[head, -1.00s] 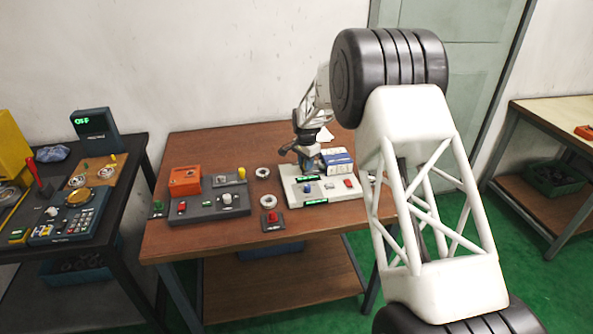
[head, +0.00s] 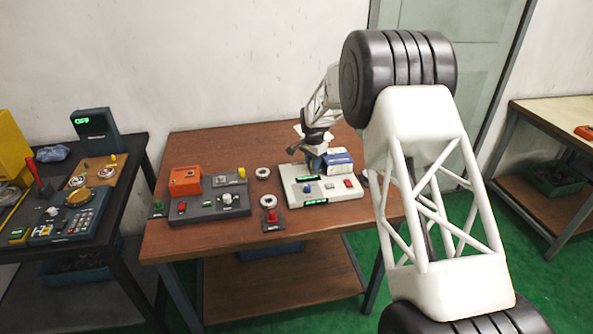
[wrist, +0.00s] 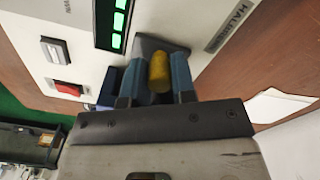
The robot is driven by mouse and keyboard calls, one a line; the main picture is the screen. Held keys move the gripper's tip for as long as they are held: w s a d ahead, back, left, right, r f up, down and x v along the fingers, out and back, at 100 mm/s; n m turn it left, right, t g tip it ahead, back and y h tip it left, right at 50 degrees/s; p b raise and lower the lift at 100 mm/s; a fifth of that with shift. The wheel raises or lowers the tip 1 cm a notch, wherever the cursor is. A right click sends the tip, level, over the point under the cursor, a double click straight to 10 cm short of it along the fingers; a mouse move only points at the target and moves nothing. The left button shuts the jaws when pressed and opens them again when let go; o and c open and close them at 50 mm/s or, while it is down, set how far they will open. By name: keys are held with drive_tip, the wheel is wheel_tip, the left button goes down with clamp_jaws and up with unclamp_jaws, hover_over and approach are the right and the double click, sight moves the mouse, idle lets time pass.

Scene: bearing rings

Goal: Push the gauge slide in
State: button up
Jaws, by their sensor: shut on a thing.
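The white gauge unit (head: 345,193) stands on the right part of the wooden table. It has green lit displays, a blue knob and a red button, and its panel also shows in the wrist view (wrist: 75,20). My gripper (head: 310,163) is over its back edge. In the wrist view my gripper (wrist: 158,75) has its blue fingers shut on a yellow knob (wrist: 159,68). The knob stands by a dark block (wrist: 150,46) beside the green display. How far the slide is in cannot be told, and the knob is hidden in the head view.
A blue and white box (head: 340,161) stands close beside my gripper. Bearing rings (head: 263,173) and a small red-button box (head: 272,219) are left of the unit. A dark control panel (head: 205,208) and an orange box (head: 185,180) are further left.

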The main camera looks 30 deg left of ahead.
drive_tip(key=shift+o, duration=0.3)
drive_tip(key=shift+w+d, duration=0.25)
drive_tip(key=shift+d, duration=0.05)
drive_tip(key=o, duration=0.6)
drive_tip(key=shift+c, duration=0.2)
drive_tip(key=shift+r, duration=0.1)
drive_tip(key=shift+s+a+r, duration=0.1)
drive_tip(key=shift+a+r, duration=0.05)
drive_tip(key=shift+r, duration=3.25)
